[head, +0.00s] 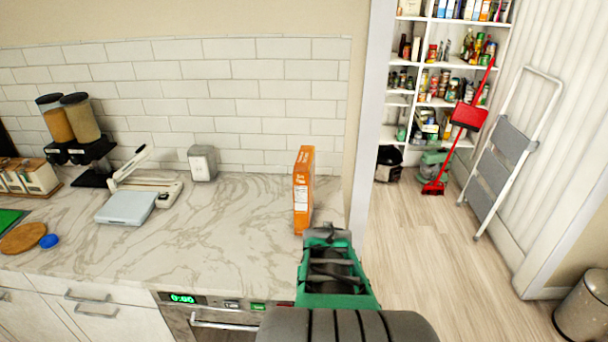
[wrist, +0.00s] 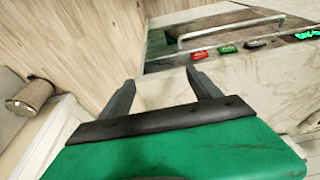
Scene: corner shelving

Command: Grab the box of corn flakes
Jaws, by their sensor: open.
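An orange box (head: 303,190), the one that looks like corn flakes, stands upright on the marble counter near its right end, with its narrow side turned towards me. My green gripper (head: 326,232) is in front of the box in the head view, nearer to me, by the counter's front edge. In the wrist view the two dark fingers of my gripper (wrist: 160,90) are spread apart with nothing between them. The box does not show in the wrist view. In the head view my gripper's top reaches close to the box's lower end; I cannot tell the exact gap.
The marble counter (head: 225,240) is bare left of the box. A white dispenser (head: 202,163), a blue-grey scale (head: 127,207) and cereal dispensers (head: 80,125) stand further left. The oven handle (wrist: 230,28) juts below the counter. A wall end borders the box's right.

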